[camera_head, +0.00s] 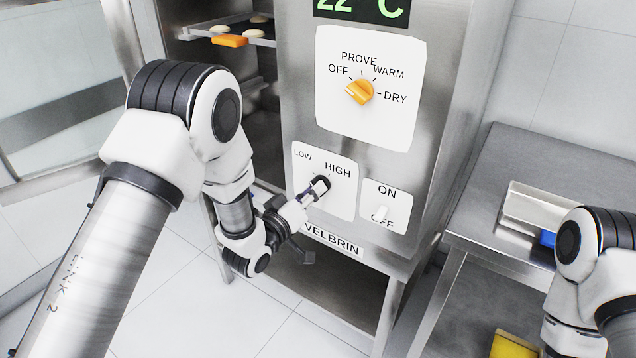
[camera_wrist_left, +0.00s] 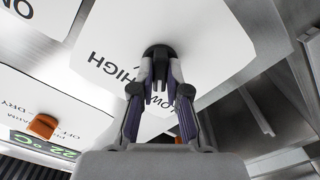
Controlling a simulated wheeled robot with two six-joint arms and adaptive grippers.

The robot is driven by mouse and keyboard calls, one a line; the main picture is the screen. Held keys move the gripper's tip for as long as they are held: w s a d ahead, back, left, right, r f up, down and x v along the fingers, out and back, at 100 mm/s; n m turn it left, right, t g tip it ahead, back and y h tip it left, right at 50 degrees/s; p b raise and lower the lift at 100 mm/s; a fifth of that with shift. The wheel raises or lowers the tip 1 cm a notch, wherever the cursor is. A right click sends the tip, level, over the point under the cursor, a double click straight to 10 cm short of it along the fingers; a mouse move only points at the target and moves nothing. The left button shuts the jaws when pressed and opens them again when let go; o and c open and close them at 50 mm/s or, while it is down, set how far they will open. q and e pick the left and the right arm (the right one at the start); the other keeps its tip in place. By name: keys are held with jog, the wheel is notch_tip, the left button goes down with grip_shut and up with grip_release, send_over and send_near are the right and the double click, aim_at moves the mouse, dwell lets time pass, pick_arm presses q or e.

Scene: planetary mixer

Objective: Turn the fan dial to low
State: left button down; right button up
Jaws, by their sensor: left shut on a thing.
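The fan dial (camera_head: 321,184) is a small dark knob on a white plate (camera_head: 341,200) marked LOW at left and HIGH at right, on the steel cabinet front. My left gripper (camera_head: 312,190) reaches it from the lower left and is shut on it. In the left wrist view the dark knob (camera_wrist_left: 160,51) sits between the fingertips of the left gripper (camera_wrist_left: 160,72), with HIGH to the left and LOW partly behind a finger. The gripper hides much of the dial, so I cannot tell its exact pointing. My right arm shows at lower right; its gripper is not visible.
Above is an orange dial (camera_head: 360,91) marked OFF, PROVE, WARM, DRY, below a green display (camera_head: 362,9). An ON/OFF switch (camera_head: 381,214) is just right of the fan plate. A steel table (camera_head: 490,200) with a metal box (camera_head: 540,208) stands at right.

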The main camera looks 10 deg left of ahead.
pick_arm(q)
jog(key=n+p, duration=0.1)
jog(key=n, duration=0.3)
jog(key=shift+r+p, duration=0.15)
jog(key=shift+p, duration=0.25)
jog(key=c, duration=1)
grip_release()
jog(key=shift+c, duration=0.2)
jog(key=v, duration=0.7)
